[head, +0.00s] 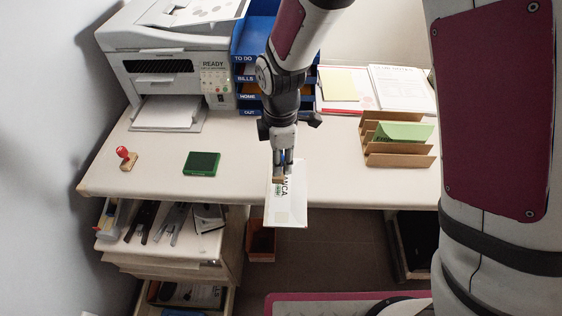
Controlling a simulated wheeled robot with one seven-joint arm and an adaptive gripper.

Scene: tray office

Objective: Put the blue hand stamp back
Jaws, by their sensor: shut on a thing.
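My gripper (283,168) points down near the middle of the desk's front edge. It is shut on the blue hand stamp (279,180); a bit of blue shows between the fingers and a small brown base below them. The fingers hide most of the stamp. A white envelope (291,208) with dark lettering and a green mark is just under it and reaches past the desk's front edge. I cannot tell whether the stamp touches the envelope.
A red hand stamp (126,158) and a green ink pad (202,163) are on the desk's left. A printer (170,60), blue letter trays (247,90), papers (400,88) and a brown sorter (398,158) line the back and right. An open drawer (165,240) holds staplers. The desk between pad and gripper is clear.

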